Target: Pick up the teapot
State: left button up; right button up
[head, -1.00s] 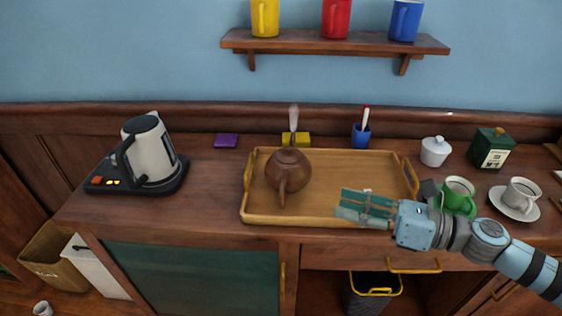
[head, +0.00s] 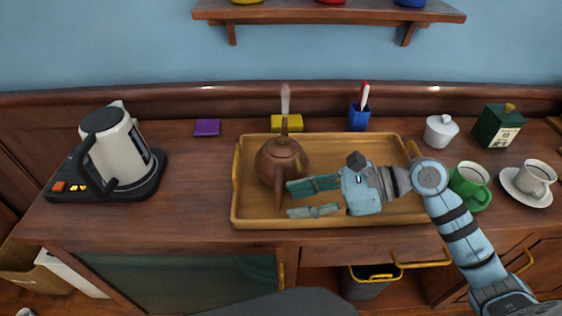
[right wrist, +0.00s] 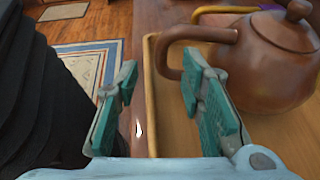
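The brown teapot (head: 278,158) stands upright on the left part of a wooden tray (head: 345,222). Its lid is on, and its handle (head: 278,190) points to the front edge of the counter. My right gripper (head: 289,200) is open and empty, over the tray just right of the handle, its fingers pointing left. In the right wrist view the teapot (right wrist: 275,65) is at upper right. Its handle (right wrist: 170,60) curves down beside the tip of the right-hand finger; whether they touch I cannot tell. My left gripper is not in view.
A kettle (head: 114,150) on its base stands at left. A yellow block (head: 287,123) and a blue cup (head: 359,118) are behind the tray. A white sugar bowl (head: 440,131), green box (head: 498,126), green mug (head: 470,187) and white cup (head: 536,176) are at right.

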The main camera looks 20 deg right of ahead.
aim_at(277, 211)
jog(key=x, duration=0.5)
jog(key=shift+w+a, duration=0.1)
jog(key=shift+a, duration=0.1)
jog(key=shift+d, duration=0.1)
grip_shut()
